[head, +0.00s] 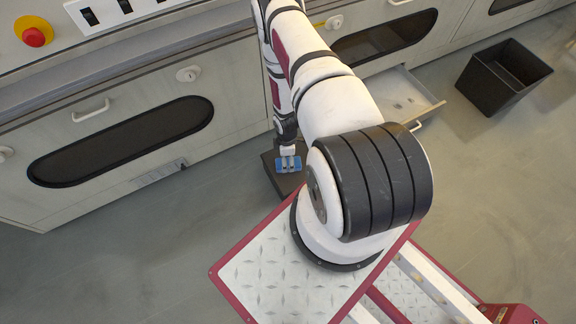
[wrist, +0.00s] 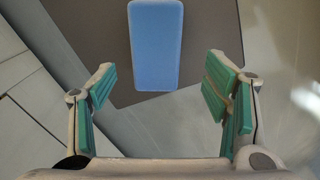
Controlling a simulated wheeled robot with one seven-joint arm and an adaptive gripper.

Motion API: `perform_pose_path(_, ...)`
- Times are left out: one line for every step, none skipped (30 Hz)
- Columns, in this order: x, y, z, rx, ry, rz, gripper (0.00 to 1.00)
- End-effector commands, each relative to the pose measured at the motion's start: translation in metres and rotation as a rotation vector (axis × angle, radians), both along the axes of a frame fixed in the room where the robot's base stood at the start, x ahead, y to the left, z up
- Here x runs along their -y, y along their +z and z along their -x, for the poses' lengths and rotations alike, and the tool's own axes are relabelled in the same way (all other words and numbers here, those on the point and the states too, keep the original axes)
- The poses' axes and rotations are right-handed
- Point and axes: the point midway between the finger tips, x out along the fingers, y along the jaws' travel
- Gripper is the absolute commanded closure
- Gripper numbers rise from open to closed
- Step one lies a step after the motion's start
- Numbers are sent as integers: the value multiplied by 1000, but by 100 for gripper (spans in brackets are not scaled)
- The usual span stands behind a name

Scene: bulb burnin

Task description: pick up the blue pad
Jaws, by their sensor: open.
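The blue pad (wrist: 155,45) is a flat, rounded rectangle in the upper middle of the wrist view. It lies on a dark flat surface (wrist: 215,22), its near end pointing at my gripper (wrist: 160,82). My gripper is open, with one green-lined finger on each side of the pad's near end and a gap on both sides. Nothing is held. In the head view the blue pad (head: 280,167) shows small below my gripper (head: 289,158), partly covered by the fingers.
The dark surface is a low block (head: 268,166) on the grey floor, beside the cabinet front (head: 235,95). An open drawer (head: 405,98) juts out to the right. A black bin (head: 503,75) stands farther right. Floor at lower left is clear.

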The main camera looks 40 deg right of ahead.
Motion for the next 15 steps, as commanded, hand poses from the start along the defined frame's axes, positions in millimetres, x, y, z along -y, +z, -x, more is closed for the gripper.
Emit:
perform_pose_path(0,-3,0,0,0,0,30)
perform_pose_path(0,-3,0,0,0,0,30)
perform_pose_path(0,-5,0,0,0,0,30)
perform_pose_path(1,-6,0,0,0,0,30)
perform_pose_path(1,-8,-1,0,0,0,30)
perform_pose_path(1,-12,-1,0,0,0,30)
perform_pose_path(2,-16,-1,0,0,0,30)
perform_pose_path(2,-20,-1,0,-1,0,30)
perform_pose_path(3,-26,-1,0,-1,0,30)
perform_pose_path(4,-31,-2,0,-1,0,30)
perform_pose_path(4,-35,-2,0,-1,0,30)
perform_pose_path(4,-41,-2,-1,-1,-1,30)
perform_pose_path(4,-46,-2,-1,-1,-1,30)
perform_pose_path(4,-49,-2,-2,0,-1,30)
perform_pose_path(4,-53,-2,-1,1,-1,30)
